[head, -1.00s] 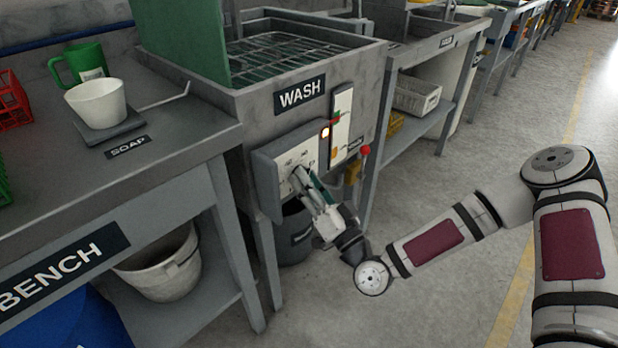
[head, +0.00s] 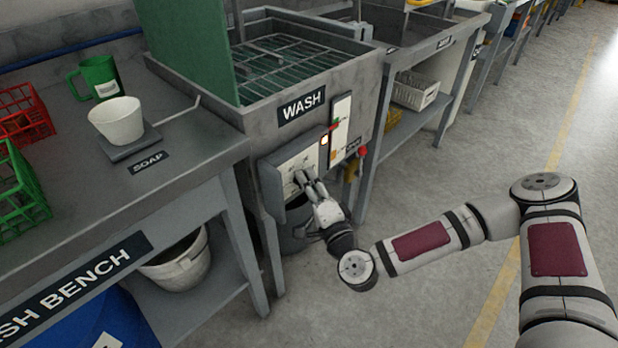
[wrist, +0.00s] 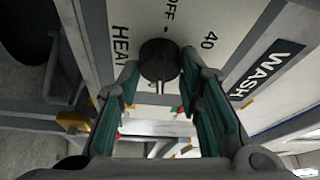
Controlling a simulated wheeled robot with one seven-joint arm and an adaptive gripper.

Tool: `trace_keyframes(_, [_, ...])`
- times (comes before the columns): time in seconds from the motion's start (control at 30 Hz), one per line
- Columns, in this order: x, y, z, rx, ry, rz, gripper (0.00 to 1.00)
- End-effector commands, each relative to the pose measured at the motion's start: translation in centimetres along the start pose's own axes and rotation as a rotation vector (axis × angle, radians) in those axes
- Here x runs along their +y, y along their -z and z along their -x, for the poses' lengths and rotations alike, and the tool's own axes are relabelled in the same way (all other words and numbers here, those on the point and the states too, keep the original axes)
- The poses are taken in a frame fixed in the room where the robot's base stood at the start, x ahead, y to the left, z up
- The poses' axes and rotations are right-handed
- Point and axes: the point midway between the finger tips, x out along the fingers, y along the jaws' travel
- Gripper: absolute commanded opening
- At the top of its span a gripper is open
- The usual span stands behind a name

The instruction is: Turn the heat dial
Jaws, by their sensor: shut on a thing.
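The heat dial (wrist: 159,62) is a round black knob on a white panel, with HEAT, OFF and 40 printed around it in the wrist view. My gripper (wrist: 160,78) has its two green-padded fingers on either side of the dial and is shut on it. In the head view, my gripper (head: 306,182) reaches the pale control panel (head: 282,166) on the front of the wash station. The dial is hidden behind my fingers there.
The wash sink (head: 300,65) stands above the panel. A lit indicator and coloured gauge (head: 339,125) are to its right, with a red knob (head: 363,152). The soap bench (head: 60,190) is at left. A grey bucket (head: 296,230) stands below the panel. The floor at right is clear.

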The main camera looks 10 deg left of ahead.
Motion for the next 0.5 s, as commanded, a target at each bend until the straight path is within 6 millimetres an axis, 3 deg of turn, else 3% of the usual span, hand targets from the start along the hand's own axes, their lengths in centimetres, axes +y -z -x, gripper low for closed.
trace_keyframes(0.5, [0.02, 0.00, 0.00, 0.000, -0.069, -0.162, 0.05])
